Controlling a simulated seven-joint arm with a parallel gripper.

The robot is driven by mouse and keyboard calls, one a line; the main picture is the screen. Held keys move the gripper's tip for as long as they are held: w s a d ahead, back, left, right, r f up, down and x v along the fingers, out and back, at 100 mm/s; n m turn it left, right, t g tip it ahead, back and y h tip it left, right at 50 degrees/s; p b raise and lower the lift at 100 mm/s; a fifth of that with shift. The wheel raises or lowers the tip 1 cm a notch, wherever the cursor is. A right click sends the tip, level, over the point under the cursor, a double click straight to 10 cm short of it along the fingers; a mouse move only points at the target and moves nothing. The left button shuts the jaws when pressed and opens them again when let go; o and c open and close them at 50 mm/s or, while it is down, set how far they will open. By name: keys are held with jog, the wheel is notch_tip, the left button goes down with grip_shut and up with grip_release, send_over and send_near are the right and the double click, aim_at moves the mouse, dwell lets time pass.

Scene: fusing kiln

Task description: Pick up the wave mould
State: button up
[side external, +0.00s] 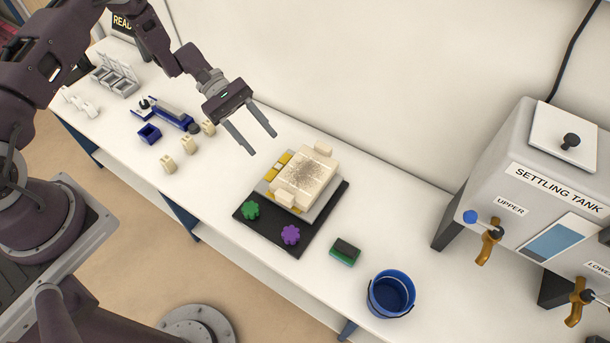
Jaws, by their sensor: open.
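A white piece with a wavy outline (79,102) lies on the bench at the far left, near the front edge; it looks like the wave mould, though it is small in this view. My gripper (263,145) is open and empty, with its two fingers pointing down and to the right. It hangs above the middle of the bench, well to the right of the wavy piece and apart from it. The fingertips are just left of a cream block.
The speckled cream block (301,174) sits on a black base (291,238) with green and purple knobs. Small cream posts (188,145), a blue tool (171,114) and a grey compartment box (116,76) stand left. A blue bucket (391,294) and settling tank (520,190) stand right.

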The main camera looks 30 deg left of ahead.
aim_at(282, 193)
jog(key=f+n, duration=0.1)
jog(key=f, duration=0.2)
jog(key=s+f+n+t+h, duration=0.1)
jog(key=f, duration=0.3)
jog(key=s+f+n+h, duration=0.1)
jog(key=f+n, duration=0.1)
jog(key=f, duration=0.2)
jog(key=shift+s+d+t, duration=0.15)
jog(key=shift+d+t, duration=0.1)
jog(key=shift+t, duration=0.15)
jog(key=x, duration=0.7)
jog(key=shift+s+d, duration=0.15)
jog(key=shift+s, duration=0.1)
jog(key=shift+r, duration=0.1)
grip_shut()
